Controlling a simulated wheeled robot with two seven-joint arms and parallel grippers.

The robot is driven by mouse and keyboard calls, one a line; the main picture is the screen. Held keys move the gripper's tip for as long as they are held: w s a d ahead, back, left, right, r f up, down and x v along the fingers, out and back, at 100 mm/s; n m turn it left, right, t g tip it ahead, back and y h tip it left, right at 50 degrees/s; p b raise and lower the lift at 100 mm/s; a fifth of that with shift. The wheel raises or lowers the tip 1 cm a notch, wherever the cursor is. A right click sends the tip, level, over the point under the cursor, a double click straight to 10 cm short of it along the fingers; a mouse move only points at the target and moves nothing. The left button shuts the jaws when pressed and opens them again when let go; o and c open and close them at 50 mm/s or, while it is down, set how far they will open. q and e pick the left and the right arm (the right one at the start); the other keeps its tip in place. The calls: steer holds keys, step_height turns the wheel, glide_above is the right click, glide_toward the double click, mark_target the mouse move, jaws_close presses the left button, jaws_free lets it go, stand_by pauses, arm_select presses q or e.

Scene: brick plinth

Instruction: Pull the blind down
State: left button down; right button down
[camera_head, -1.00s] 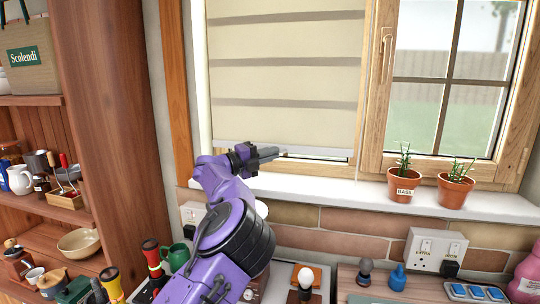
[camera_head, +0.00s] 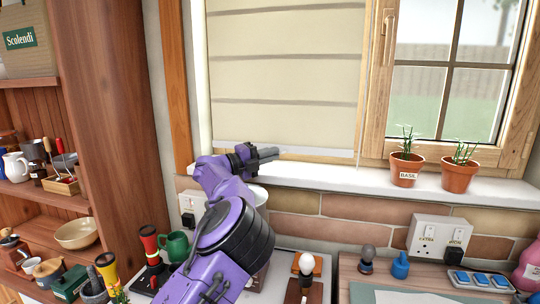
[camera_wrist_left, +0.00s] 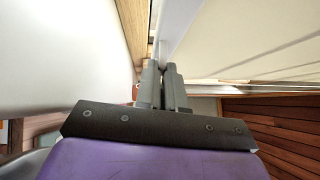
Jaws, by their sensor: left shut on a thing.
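The cream blind (camera_head: 285,80) with darker horizontal bands hangs over the left part of the window. My left gripper (camera_head: 272,153) is at this bar, in front of the blind's lower edge. In the left wrist view the gripper (camera_wrist_left: 163,75) has its fingers close together on the bottom bar (camera_wrist_left: 178,28), and the blind (camera_wrist_left: 250,45) spreads to the right. The exact grip point is partly hidden by the fingers. My right gripper is not in view.
Two potted plants (camera_head: 405,170) (camera_head: 459,176) stand on the white sill (camera_head: 330,178) to the right. Below are sockets (camera_head: 440,238), a green mug (camera_head: 174,246) and a bulb (camera_head: 306,264) on the worktop. A wooden shelf unit (camera_head: 120,120) stands at the left.

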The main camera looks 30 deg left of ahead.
arm_select(q)
steer(key=c, duration=1.2)
jaws_free()
steer(key=shift+c, duration=0.2)
steer(key=shift+s+a+f+b, duration=0.15)
steer(key=shift+s+a+b, duration=0.05)
steer(key=shift+s+b, duration=0.15)
steer(key=b+v, duration=0.4)
steer(key=v, duration=0.5)
steer(key=shift+s+a, duration=0.15)
steer(key=shift+s, duration=0.2)
